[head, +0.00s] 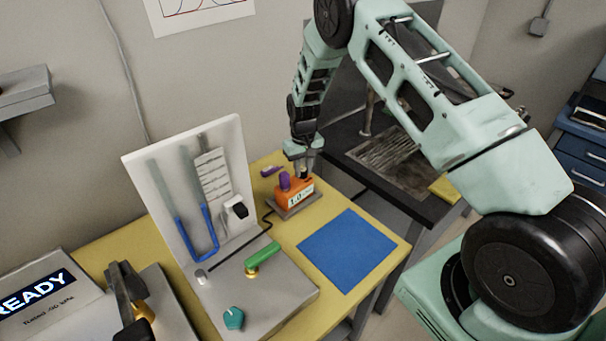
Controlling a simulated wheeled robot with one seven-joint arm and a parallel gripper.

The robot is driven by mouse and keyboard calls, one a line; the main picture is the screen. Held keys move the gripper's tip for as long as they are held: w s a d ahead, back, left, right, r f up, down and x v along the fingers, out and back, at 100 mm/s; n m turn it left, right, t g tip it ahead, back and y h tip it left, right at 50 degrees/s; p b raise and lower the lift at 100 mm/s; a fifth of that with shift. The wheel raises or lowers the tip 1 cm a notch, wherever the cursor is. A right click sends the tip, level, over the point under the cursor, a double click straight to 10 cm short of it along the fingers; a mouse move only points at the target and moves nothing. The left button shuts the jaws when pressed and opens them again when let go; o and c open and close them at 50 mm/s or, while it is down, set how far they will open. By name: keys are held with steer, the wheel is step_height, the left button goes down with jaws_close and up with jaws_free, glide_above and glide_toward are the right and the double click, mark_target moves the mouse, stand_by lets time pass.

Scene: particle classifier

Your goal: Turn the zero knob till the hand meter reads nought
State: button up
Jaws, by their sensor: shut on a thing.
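The orange hand meter (294,194) sits on a grey base plate (296,210) at the back right of the yellow table. Its white display seems to read 1.0, but the digits are small and any sign is hard to make out. A purple part (284,181) stands on its top left. My gripper (303,175) points down over the meter's top right and is shut on the zero knob, which the fingers mostly hide.
A white panel (140,172) with a blue U-tube (211,241) stands left of the meter. A green handle (263,253) and teal knob (234,318) are on the grey unit in front. A flat blue mat (347,250) lies clear at right. A small purple item (271,171) lies behind.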

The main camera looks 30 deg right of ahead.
mark_target(303, 169)
steer(key=shift+n+b, duration=0.95)
steer(key=shift+n, duration=0.75)
steer(key=o, duration=1)
step_height(303, 169, up, 18)
steer(key=b, duration=0.4)
steer(key=shift+f, duration=0.25)
